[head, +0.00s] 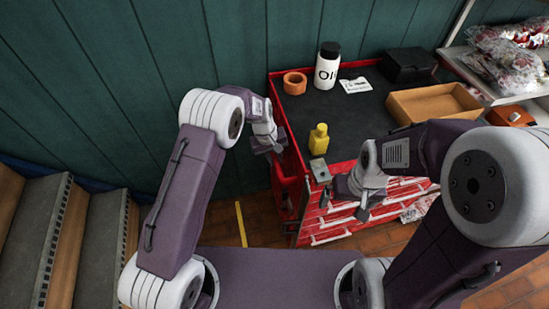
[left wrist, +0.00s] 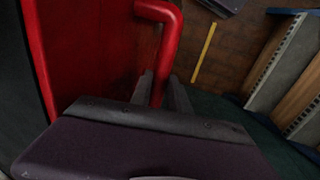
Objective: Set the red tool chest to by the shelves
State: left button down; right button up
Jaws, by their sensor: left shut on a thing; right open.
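My left gripper (head: 275,148) is at the chest's left side. In the left wrist view its fingers (left wrist: 160,92) are shut on the chest's red side handle (left wrist: 172,42). My right gripper (head: 344,206) is open and empty in front of the drawers, near the chest's front left corner. Its arm hides part of the drawer fronts.
On the chest are an orange tape roll (head: 295,83), a white bottle (head: 327,68), a yellow bottle (head: 319,139), a black box (head: 408,65) and a cardboard tray (head: 435,103). Shelves (head: 475,88) with bags stand right. Steps (head: 85,235) rise left. A yellow floor strip (head: 240,224) lies between.

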pick_arm(q)
jog(key=shift+w+d+r, duration=0.1)
jog(key=shift+d, duration=0.1)
jog(key=c, duration=1.5)
grip_release()
jog(key=shift+o, duration=1.2)
jog(key=shift+d, duration=0.2)
jog(key=shift+a+r, duration=0.2)
jog(key=shift+r, duration=0.05)
notch_tip(320, 180, up, 8)
jog(key=a, duration=0.1)
jog(key=shift+s+a+r+b, duration=0.15)
jog(key=shift+s+b, duration=0.1)
jog(key=shift+b, duration=0.1)
jog(key=shift+a, duration=0.1)
